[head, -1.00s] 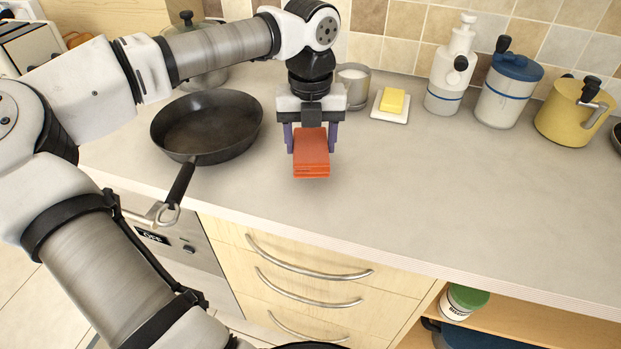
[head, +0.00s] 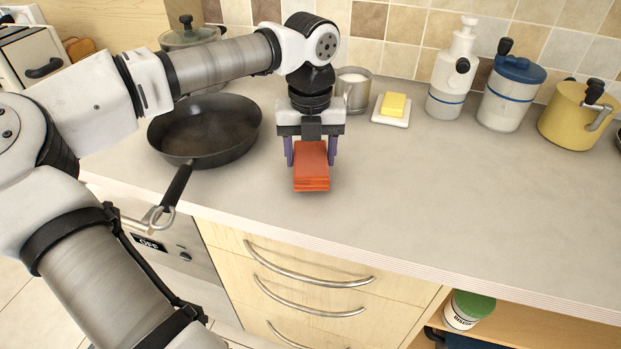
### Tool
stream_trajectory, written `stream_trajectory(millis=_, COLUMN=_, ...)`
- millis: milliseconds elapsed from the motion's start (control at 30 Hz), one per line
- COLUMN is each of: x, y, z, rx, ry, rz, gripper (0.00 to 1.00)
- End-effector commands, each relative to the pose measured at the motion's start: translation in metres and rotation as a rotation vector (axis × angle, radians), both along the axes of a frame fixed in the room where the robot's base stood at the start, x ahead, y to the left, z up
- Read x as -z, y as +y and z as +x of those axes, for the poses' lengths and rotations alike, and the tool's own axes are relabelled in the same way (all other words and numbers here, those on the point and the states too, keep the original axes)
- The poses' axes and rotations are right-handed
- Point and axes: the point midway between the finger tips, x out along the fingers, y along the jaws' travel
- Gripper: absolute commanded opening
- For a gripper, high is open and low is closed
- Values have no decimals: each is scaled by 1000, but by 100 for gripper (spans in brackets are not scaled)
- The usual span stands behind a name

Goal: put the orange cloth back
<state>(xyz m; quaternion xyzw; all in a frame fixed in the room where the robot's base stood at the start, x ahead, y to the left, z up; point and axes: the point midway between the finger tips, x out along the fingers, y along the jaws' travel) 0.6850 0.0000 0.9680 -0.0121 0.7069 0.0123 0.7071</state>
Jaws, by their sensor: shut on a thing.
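The orange cloth (head: 311,172) is a folded, flat stack in the head view, at the middle of the picture above the grey counter. My gripper (head: 311,158) points down with its two purple fingers on either side of the cloth and is shut on it. The cloth sticks out toward the front of the fingers. Whether its underside touches the counter cannot be told.
A black frying pan (head: 204,131) stands left of my gripper, its handle over the counter's front edge. A cup (head: 353,92) and a butter dish (head: 391,109) stand behind. A soap dispenser (head: 452,75), a blue-lidded jar (head: 508,95) and a yellow pot (head: 572,118) line the back right. The counter's (head: 430,190) front right is clear.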

Motion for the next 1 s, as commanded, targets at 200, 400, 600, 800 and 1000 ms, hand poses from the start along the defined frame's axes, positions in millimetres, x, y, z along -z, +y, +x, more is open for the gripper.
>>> stream_trajectory(millis=200, x=12, y=0, z=0, rx=0, ry=0, rz=0, gripper=36)
stream_trajectory(millis=400, x=12, y=0, z=0, rx=0, ry=0, rz=0, gripper=36)
stream_trajectory(millis=600, x=12, y=0, z=0, rx=0, ry=0, rz=0, gripper=36)
stream_trajectory(millis=800, x=16, y=0, z=0, rx=0, ry=0, rz=0, gripper=36)
stream_trajectory(millis=1000, x=20, y=0, z=0, rx=0, ry=0, rz=0, gripper=36)
